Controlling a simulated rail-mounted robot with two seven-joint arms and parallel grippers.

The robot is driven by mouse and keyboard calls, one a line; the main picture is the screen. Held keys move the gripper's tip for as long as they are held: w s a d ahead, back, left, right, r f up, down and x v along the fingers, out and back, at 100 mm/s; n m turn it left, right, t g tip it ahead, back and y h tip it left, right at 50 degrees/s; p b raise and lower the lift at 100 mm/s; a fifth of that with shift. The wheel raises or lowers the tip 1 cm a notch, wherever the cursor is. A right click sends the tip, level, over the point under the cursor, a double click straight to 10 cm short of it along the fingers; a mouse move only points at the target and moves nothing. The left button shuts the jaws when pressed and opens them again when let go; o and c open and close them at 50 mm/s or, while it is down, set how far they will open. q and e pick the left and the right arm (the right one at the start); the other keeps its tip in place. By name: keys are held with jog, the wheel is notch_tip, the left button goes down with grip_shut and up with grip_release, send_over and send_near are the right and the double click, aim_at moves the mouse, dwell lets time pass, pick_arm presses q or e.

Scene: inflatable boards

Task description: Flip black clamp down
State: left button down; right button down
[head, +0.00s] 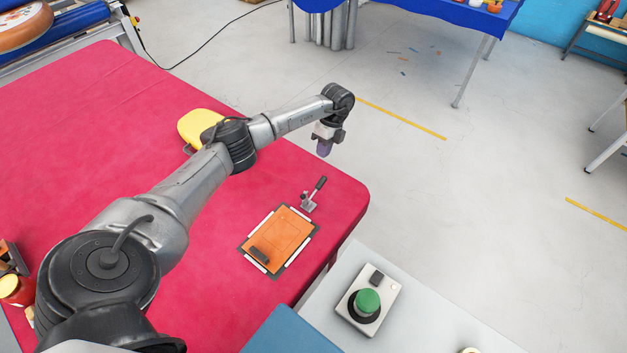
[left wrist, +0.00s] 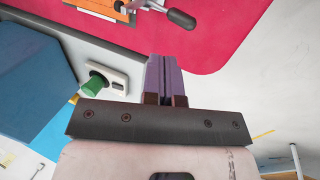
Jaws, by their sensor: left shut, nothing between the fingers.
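The black clamp handle (head: 320,184) stands tilted up and to the right from its metal clamp base (head: 308,203) at the far edge of the orange board (head: 278,239). In the left wrist view the black handle (left wrist: 181,18) shows at the top, with part of the orange board (left wrist: 100,5) beside it. My left gripper (head: 324,149) is above and beyond the clamp, apart from it. Its purple fingers (left wrist: 163,78) are shut with nothing between them. My right gripper is in neither view.
The board lies on the red-covered table (head: 120,150) near its right edge. A box with a green button (head: 367,301) stands on a pale surface at the lower right. A yellow object (head: 200,128) lies behind my left arm.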

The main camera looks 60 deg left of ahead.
pick_arm(q)
jog(key=shift+s, duration=0.1)
jog(key=shift+d+f, duration=0.1)
jog(key=shift+f, duration=0.1)
send_over(317, 186)
notch_tip(317, 186, down, 9)
jog(key=shift+f, duration=0.15)
jog(key=shift+s+d+p, duration=0.2)
jog(key=shift+s+p, duration=0.6)
jog(key=shift+s, duration=0.1)
jog(key=shift+s+d+p, duration=0.3)
jog(key=shift+s+d, duration=0.05)
jog(key=shift+s, duration=0.55)
